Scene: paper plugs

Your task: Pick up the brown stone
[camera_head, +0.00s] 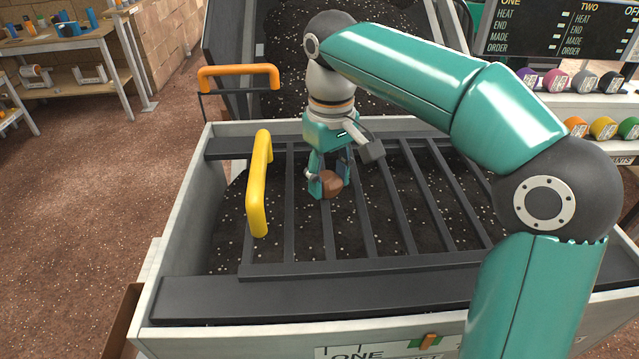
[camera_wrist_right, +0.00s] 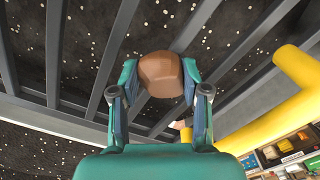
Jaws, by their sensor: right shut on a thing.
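The brown stone (camera_head: 331,183) is between the fingers of my right gripper (camera_head: 329,180) in the head view, over the dark bars of the grate (camera_head: 358,215). In the right wrist view the stone (camera_wrist_right: 161,74) sits between the two fingertips of my right gripper (camera_wrist_right: 160,85), which is shut on it. The dark bars show behind the stone. I cannot tell how far above the bars it is. My left gripper does not show.
A yellow handle (camera_head: 259,185) stands up from the grate left of my right gripper. A pale-walled bin (camera_head: 185,215) with dark speckled material surrounds the grate. An orange handle (camera_head: 238,77) is behind it. Workbenches (camera_head: 75,45) are at the far left, with open brown floor before them.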

